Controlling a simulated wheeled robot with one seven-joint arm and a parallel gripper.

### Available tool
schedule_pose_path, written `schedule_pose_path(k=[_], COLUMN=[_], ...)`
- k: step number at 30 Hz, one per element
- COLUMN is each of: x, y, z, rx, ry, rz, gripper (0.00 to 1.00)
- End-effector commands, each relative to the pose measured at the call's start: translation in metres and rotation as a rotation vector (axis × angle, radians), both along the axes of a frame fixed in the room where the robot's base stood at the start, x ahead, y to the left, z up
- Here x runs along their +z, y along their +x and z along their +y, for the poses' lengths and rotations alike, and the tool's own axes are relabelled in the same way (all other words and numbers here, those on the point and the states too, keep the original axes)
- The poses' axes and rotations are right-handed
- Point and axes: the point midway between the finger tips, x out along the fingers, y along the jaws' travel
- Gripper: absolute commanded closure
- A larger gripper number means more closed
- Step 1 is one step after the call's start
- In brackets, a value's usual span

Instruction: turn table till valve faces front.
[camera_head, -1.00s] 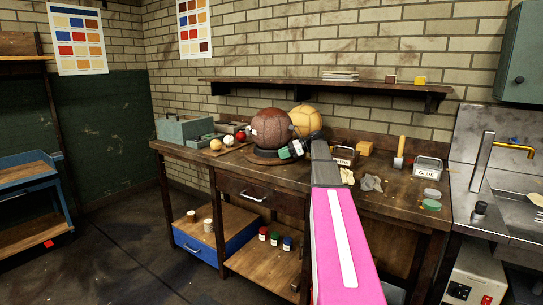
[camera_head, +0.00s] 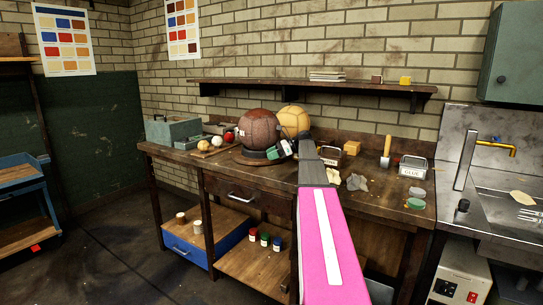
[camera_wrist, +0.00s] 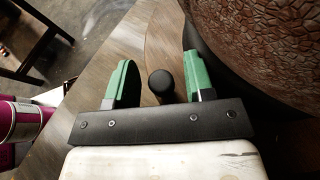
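A brown leather ball (camera_head: 259,128) sits on a dark round turntable (camera_head: 246,158) on the workbench. Its cracked leather fills the upper right of the wrist view (camera_wrist: 270,45). A small pale spot shows at the ball's left edge in the head view; I cannot tell whether it is the valve. My gripper (camera_head: 279,150) is at the turntable's right front side, close to the ball. In the wrist view its green fingers (camera_wrist: 160,80) are apart, with a round black knob (camera_wrist: 161,82) between them. A gap shows on both sides of the knob.
A yellow ball (camera_head: 294,119) stands just behind the brown one. Small balls (camera_head: 228,136) and a grey-green toolbox (camera_head: 172,130) are to the left. A shelf (camera_head: 310,88) hangs above.

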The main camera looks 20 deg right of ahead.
Motion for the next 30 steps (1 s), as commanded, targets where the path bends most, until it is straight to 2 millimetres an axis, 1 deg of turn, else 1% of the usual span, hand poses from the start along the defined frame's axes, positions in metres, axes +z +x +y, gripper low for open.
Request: schedule_pose_path(k=[5, 8, 11, 18, 21, 25, 30], x=[0.001, 0.004, 0.009, 0.027, 0.033, 0.038, 0.041], y=[0.000, -0.001, -0.003, -0.012, -0.015, -0.018, -0.020], z=[-0.002, -0.010, -0.023, -0.065, -0.079, -0.091, -0.097], rx=[-0.001, -0.002, -0.003, -0.002, -0.002, -0.001, 0.000], ry=[0.000, 0.000, 0.000, 0.000, 0.000, 0.000, 0.000], rz=[0.001, 0.000, 0.000, -0.001, -0.001, 0.000, 0.000], gripper=[0.51, 0.51, 0.51, 0.51, 0.51, 0.51, 0.51])
